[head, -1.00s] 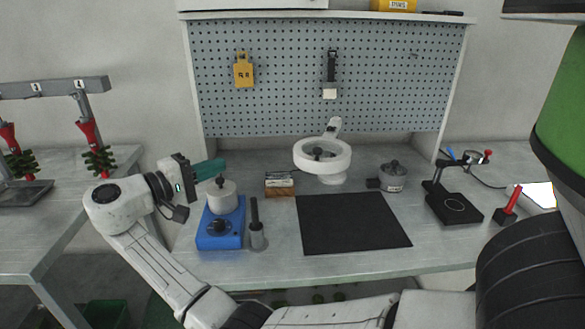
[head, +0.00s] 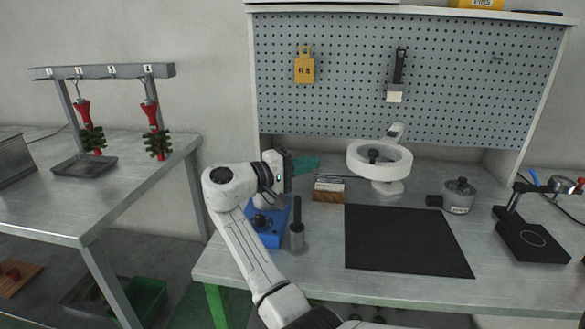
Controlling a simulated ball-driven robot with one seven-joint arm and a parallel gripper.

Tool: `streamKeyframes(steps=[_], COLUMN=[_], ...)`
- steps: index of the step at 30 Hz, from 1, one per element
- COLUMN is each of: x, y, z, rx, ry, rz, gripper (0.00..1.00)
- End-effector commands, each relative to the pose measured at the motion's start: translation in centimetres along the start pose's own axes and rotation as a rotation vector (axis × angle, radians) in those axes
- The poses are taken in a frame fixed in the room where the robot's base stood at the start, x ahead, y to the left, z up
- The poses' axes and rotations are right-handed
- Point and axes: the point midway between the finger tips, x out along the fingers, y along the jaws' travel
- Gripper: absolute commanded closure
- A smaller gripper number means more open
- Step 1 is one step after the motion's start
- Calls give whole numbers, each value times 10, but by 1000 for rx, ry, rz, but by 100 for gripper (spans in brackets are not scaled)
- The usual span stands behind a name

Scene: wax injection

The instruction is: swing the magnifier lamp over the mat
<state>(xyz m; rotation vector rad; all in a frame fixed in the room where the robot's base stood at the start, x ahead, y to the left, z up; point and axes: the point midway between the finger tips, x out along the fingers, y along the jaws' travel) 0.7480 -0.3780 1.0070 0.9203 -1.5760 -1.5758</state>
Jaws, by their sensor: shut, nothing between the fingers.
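The magnifier lamp (head: 353,158) is a white ring head on a short white arm, with a round white base behind the mat. A dark knob shows at the middle of its ring. The ring stands at the back edge of the black mat (head: 405,240), not over its middle. The mat lies flat on the bench. My gripper (head: 307,163), with teal fingers, is shut and empty. The fingers point right, toward the lamp.
A blue device (head: 268,238), partly behind my arm, and a grey cylinder with a dark handle (head: 297,236) stand left of the mat. A wooden block (head: 328,194) sits behind it. A grey pot (head: 459,197) and a black stand (head: 532,238) are on the right.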

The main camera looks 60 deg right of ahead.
Motion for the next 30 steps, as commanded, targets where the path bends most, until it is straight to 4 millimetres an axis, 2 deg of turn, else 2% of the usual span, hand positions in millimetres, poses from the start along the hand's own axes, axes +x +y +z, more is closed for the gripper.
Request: streamKeyframes(steps=[1,4,9,15,26,30], x=[12,30,44,52,54,71], y=[0,0,0,0,0,2], z=[0,1,19,28,28,35], rx=[-1,0,0,0,0,-3], ry=[-3,-3,0,1,1,15], rz=[0,-1,-1,-1,-1,-1], gripper=[100,100,100,100,100,100])
